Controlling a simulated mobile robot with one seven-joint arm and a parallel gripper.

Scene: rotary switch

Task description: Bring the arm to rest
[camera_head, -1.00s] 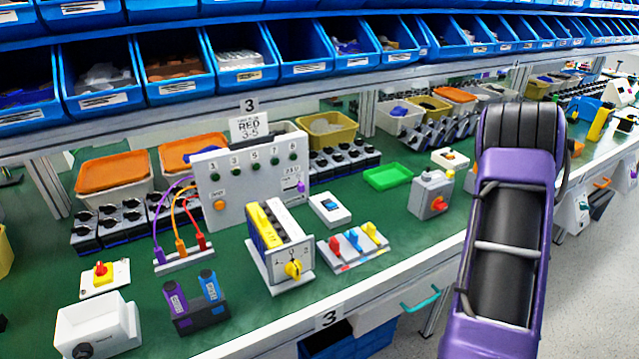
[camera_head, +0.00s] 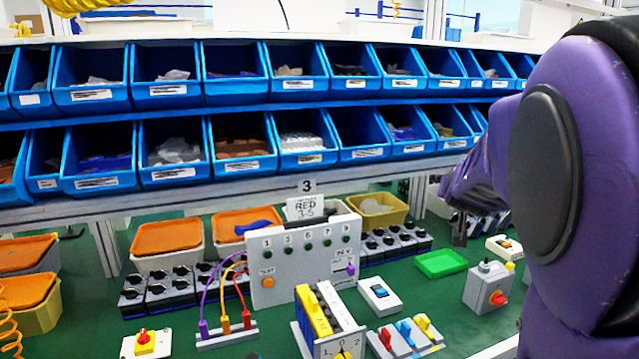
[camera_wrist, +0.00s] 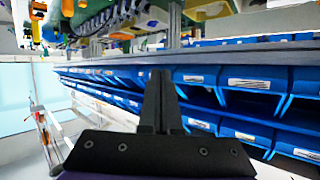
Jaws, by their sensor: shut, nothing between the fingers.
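My purple arm (camera_head: 570,190) fills the right side of the head view. My gripper (camera_head: 459,238) shows small and dark beside it, in front of the shelf's lower edge and above the bench. In the wrist view my gripper (camera_wrist: 160,75) has its two black fingers together with nothing between them. It points toward the blue bins and the shelf rail. The rotary switch (camera_head: 328,322) with its yellow-and-white body stands on the green bench at the lower middle.
Two rows of blue bins (camera_head: 233,141) run across above the bench. A grey panel (camera_head: 303,262) with wires, a green tray (camera_head: 441,263), a grey box with a red knob (camera_head: 489,287) and a row of coloured switches (camera_head: 405,335) stand below. The wrist view appears upside down.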

